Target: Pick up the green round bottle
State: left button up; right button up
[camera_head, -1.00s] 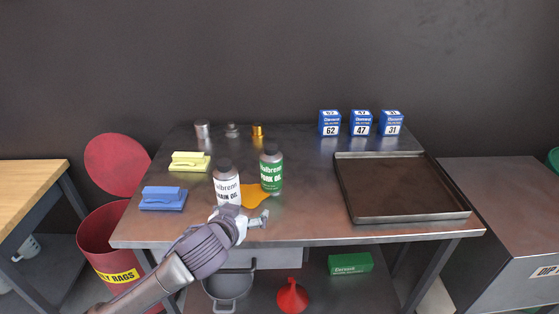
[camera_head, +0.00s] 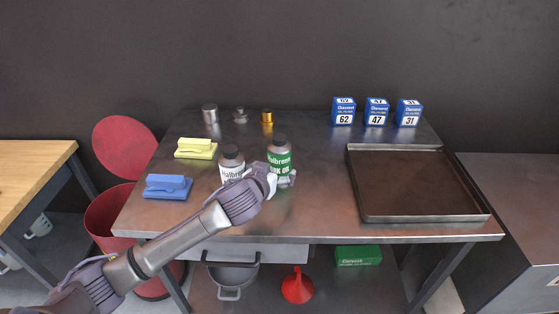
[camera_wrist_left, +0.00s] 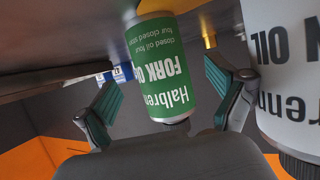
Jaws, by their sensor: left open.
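The green round bottle (camera_head: 279,155), labelled fork oil with a dark cap, stands upright on the metal table. My left gripper (camera_head: 282,181) is in front of it, and covers its lower part in the head view. In the left wrist view, which is upside down, the green bottle (camera_wrist_left: 160,68) shows between the two open fingers of the left gripper (camera_wrist_left: 165,100). I cannot tell whether either finger touches it. A white bottle (camera_head: 231,164) stands just left of it, and also shows close beside one finger in the wrist view (camera_wrist_left: 285,70). My right gripper is not in view.
A dark tray (camera_head: 420,216) fills the table's right side. Blue boxes (camera_head: 377,112) stand behind it. A yellow brush (camera_head: 196,149) and blue brush (camera_head: 167,187) lie at the left. Small metal items (camera_head: 240,116) stand at the back. Bare table lies between bottles and tray.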

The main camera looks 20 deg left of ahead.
aim_at(280, 165)
pick_arm(q)
jog(key=x, duration=0.5)
jog(key=shift+w, duration=0.1)
grip_shut()
dwell(0.4)
